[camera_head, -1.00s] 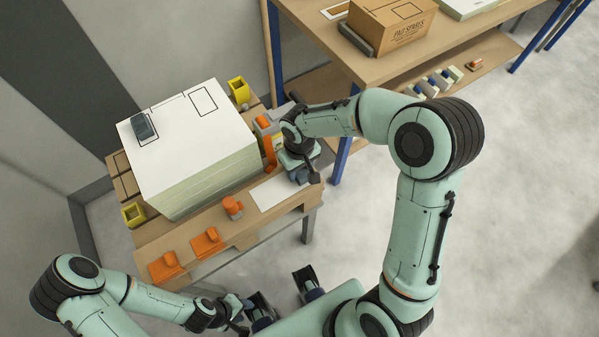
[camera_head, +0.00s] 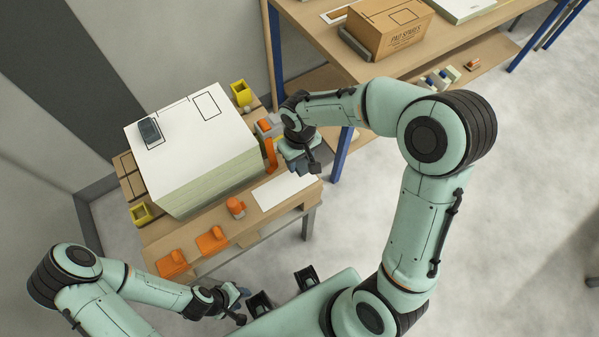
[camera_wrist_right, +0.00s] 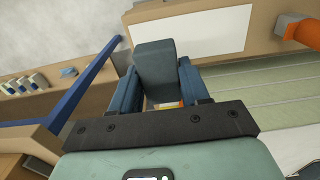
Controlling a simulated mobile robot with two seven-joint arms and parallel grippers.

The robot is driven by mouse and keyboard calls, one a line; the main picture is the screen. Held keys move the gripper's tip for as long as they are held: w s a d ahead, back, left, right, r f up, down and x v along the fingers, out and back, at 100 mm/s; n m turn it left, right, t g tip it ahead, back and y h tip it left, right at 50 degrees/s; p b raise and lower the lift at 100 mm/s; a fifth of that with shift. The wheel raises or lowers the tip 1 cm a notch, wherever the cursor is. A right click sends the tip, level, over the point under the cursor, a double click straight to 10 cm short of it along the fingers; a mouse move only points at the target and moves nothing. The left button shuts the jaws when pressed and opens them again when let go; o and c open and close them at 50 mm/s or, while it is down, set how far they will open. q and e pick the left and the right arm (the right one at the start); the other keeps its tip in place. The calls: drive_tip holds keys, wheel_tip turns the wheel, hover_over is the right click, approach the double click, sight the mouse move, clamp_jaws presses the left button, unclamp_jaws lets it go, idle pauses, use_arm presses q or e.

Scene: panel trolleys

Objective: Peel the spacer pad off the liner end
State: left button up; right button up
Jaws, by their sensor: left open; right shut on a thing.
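A blue-grey pad (camera_wrist_right: 155,68) is between the blue fingers of my right gripper (camera_wrist_right: 158,90) in the right wrist view. The gripper is shut on it. In the head view my right gripper (camera_head: 306,166) is above the far right end of the trolley, beside the white liner strip (camera_head: 284,190). The strip also shows in the right wrist view (camera_wrist_right: 195,32), lying flat behind the pad. Whether any liner still touches the pad is hidden. Another dark pad (camera_head: 149,130) lies on the white panel stack (camera_head: 195,165). My left gripper (camera_head: 240,299) is open and empty, low at the front.
Orange clamps (camera_head: 212,239) stand along the trolley's front edge. Yellow blocks (camera_head: 241,92) sit at the stack's corners. A workbench (camera_head: 330,65) with a cardboard box (camera_head: 388,28) and blue legs stands at the back.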

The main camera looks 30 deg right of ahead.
drive_tip(key=shift+r+p, duration=0.6)
drive_tip(key=shift+r, duration=0.6)
drive_tip(key=shift+r+p, duration=1.1)
drive_tip(key=shift+r, duration=1.05)
use_arm(q)
drive_tip(key=w+r, duration=0.1)
drive_tip(key=r, duration=0.1)
drive_tip(key=w+r, duration=0.2)
drive_tip(key=shift+w+r, duration=0.15)
drive_tip(key=shift+r, duration=0.1)
use_arm(e)
drive_tip(key=shift+f, duration=0.1)
